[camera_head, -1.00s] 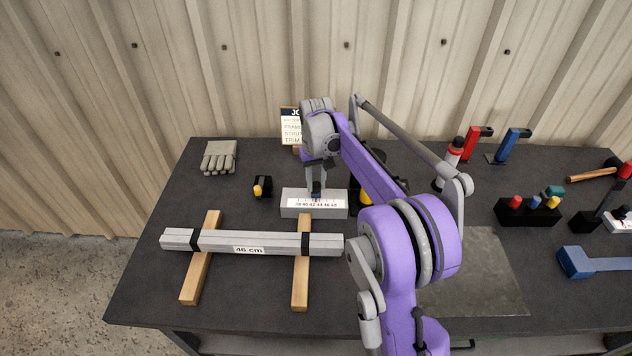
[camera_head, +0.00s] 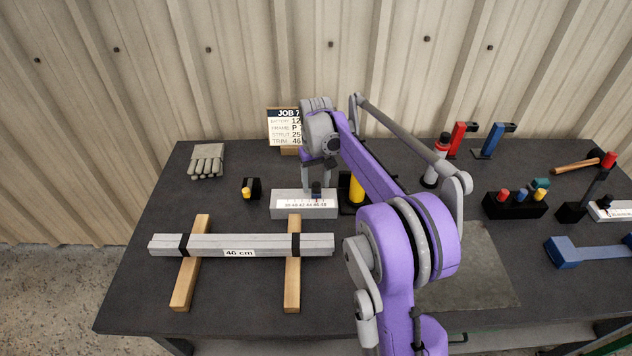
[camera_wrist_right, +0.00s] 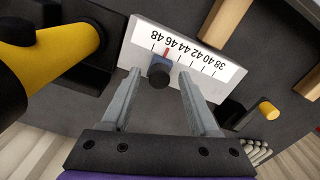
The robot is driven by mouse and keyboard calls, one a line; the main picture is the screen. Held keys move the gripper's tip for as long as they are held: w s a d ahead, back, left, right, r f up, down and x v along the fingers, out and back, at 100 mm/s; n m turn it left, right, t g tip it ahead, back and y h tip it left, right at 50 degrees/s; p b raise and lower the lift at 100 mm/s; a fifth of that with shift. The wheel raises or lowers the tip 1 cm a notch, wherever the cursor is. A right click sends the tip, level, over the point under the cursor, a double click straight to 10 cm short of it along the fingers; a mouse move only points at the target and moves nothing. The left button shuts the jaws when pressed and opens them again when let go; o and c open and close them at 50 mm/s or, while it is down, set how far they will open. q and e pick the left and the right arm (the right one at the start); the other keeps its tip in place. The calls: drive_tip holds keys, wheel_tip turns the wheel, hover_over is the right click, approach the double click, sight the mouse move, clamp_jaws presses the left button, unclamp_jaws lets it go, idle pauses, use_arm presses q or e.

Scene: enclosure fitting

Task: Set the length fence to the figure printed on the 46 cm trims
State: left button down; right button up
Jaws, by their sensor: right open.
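The length fence's grey block with a white scale (camera_head: 290,204) stands mid-table; in the right wrist view the scale (camera_wrist_right: 196,57) runs from 38 to 48, upside down. Its slider, with a black knob (camera_wrist_right: 158,78) and a red pointer line, sits near the 46 mark. My right gripper (camera_wrist_right: 160,75) is open, with one finger on each side of the slider and visible gaps to the knob. It also shows over the fence in the head view (camera_head: 318,188). The grey trims (camera_head: 200,245), strapped and labelled "46 cm", lie across two wooden bars. My left gripper is not in view.
A job card (camera_head: 284,127) reading "TRIM 46" stands behind, partly hidden by my arm. A yellow cylinder (camera_head: 357,188) stands right of the fence. Clamps, a hammer and tools fill the right.

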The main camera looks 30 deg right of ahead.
sight(316, 183)
wheel_tip(316, 183, up, 11)
drive_tip(key=shift+p, duration=0.35)
drive_tip(key=shift+f, duration=0.1)
idle(0.3)
drive_tip(key=s+a+t, duration=0.2)
drive_tip(key=s+a, duration=0.4)
drive_tip(key=a, duration=0.1)
drive_tip(key=s+a+f+n+t, duration=0.1)
drive_tip(key=s+a+f, duration=0.2)
drive_tip(key=s, duration=0.4)
drive_tip(key=s+a+f+t, duration=0.1)
drive_tip(key=s+a+f, duration=0.3)
drive_tip(key=s+f, duration=0.1)
drive_tip(key=s+a+f+n+t, duration=0.1)
drive_tip(key=s+a+f, duration=0.2)
drive_tip(key=s, duration=0.5)
drive_tip(key=shift+s+a+f+n+t, duration=0.15)
drive_tip(key=shift+a+f, duration=0.05)
drive_tip(key=shift+f, duration=0.2)
drive_tip(key=shift+s+a+f+n+t, duration=0.15)
drive_tip(key=shift+f, duration=0.25)
drive_tip(key=shift+c, duration=0.3)
idle(0.4)
